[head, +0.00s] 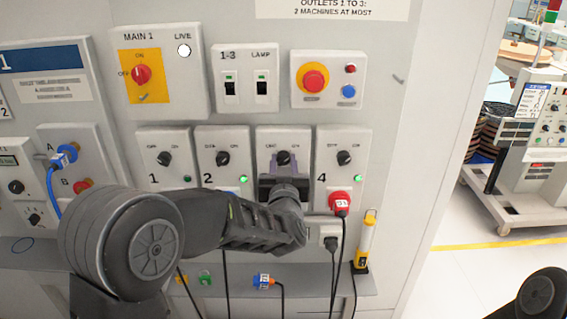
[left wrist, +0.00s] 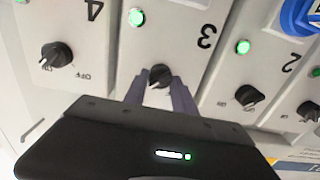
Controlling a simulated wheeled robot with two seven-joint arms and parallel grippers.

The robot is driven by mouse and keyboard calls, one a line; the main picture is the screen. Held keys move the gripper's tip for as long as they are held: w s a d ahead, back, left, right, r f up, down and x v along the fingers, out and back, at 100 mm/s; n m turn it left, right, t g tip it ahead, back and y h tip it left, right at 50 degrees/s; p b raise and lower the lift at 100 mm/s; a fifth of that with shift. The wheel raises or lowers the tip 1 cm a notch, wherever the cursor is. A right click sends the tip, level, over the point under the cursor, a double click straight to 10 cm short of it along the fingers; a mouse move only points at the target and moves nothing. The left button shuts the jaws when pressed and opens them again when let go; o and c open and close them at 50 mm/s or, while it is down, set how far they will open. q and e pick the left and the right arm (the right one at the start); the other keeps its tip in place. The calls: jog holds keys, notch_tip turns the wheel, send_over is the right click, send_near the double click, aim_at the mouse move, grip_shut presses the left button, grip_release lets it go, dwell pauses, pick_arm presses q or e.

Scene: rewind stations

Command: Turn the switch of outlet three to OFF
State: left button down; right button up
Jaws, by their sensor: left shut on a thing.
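The outlet three switch is a small black knob (head: 283,157) on the upper part of the third plate. It also shows in the left wrist view (left wrist: 160,75), where the picture is upside down, beside the number 3. My left gripper (head: 283,165) is at that knob, with its two purple-grey fingers on either side of it, shut on it. Plate three's lamp (left wrist: 136,17) is lit green. Which way the knob points is hard to tell. The gripper hides the lower part of plate three in the head view. My right gripper is not in view.
Neighbouring knobs of outlet two (head: 223,158) and outlet four (head: 344,158) stand close on either side. A red plug (head: 340,202) sits in outlet four with its cable hanging. Above are rocker switches (head: 246,88) and a red emergency button (head: 313,79).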

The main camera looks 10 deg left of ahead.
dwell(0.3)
pick_arm(q)
jog(key=shift+f+n+b, duration=0.15)
jog(key=shift+n+b, duration=0.55)
jog(key=shift+b, duration=0.4)
jog(key=n+b, duration=1.2)
jog(key=b, duration=0.1)
jog(key=shift+a+f, duration=0.15)
jog(key=n+b, duration=0.2)
jog(key=shift+n+b, duration=1.1)
jog(key=shift+n, duration=0.2)
jog(key=c, duration=1)
grip_release()
